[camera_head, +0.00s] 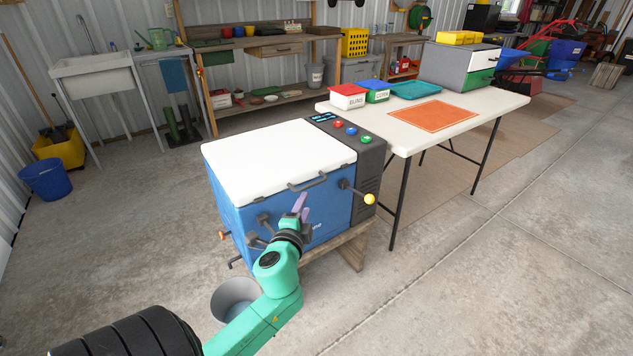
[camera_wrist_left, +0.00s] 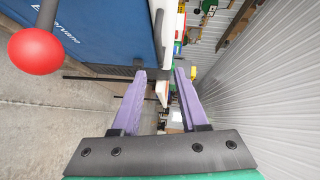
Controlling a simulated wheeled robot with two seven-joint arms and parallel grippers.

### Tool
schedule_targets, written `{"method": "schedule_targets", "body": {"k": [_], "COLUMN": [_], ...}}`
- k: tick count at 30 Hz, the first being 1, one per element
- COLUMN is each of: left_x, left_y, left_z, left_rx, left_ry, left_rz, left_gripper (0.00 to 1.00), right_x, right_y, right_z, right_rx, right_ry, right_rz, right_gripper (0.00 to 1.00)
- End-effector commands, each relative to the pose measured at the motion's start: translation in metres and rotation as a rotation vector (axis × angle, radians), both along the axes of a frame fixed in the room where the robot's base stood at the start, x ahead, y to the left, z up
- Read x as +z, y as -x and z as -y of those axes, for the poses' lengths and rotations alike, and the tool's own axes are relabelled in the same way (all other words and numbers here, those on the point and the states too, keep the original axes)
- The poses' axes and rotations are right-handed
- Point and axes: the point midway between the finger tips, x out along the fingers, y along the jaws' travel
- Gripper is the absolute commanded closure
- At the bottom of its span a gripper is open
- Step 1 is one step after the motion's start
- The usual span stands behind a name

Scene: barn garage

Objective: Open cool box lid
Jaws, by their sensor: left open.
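The blue cool box (camera_head: 235,217) stands on a low wooden stand, with its white lid (camera_head: 275,155) shut flat on top. A dark bar handle (camera_head: 307,182) sits at the lid's front edge. My left gripper (camera_head: 303,206), with purple fingers, is open just below and in front of that handle. In the left wrist view the open fingers (camera_wrist_left: 160,74) point along the box front. There the white lid edge (camera_wrist_left: 166,40) and the dark handle (camera_wrist_left: 157,35) lie beyond and between the fingertips; contact cannot be told. My right gripper is not in view.
A lever with a yellow knob (camera_head: 369,199) sticks out at the box's front right. A red knob (camera_wrist_left: 36,51) is close in the left wrist view. A grey bucket (camera_head: 235,296) stands below my left arm. A white table (camera_head: 470,100) stands right of the box.

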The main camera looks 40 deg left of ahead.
Motion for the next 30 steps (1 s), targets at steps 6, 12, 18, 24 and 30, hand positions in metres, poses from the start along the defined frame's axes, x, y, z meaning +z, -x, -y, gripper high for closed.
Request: {"method": "schedule_targets", "body": {"k": [6, 12, 18, 24, 30], "left_x": [-0.007, -0.015, -0.017, -0.017, -0.017], "left_y": [-0.051, -0.094, -0.111, -0.112, -0.112], "left_z": [-0.027, -0.050, -0.059, -0.059, -0.059], "left_rx": [0.001, 0.003, 0.001, 0.001, 0.001], "left_ry": [-0.002, 0.002, 0.002, 0.003, 0.003], "left_rz": [0.002, 0.002, 0.000, -0.001, -0.001], "left_gripper": [0.56, 0.56, 0.56, 0.56, 1.00], "right_x": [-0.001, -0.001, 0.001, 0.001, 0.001], "right_y": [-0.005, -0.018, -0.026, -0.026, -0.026], "right_z": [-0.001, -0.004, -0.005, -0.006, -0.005], "right_rx": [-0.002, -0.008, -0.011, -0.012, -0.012], "right_ry": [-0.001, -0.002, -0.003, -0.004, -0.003], "right_rz": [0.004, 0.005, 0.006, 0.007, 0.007], "right_gripper": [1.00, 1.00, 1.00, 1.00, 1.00]}}
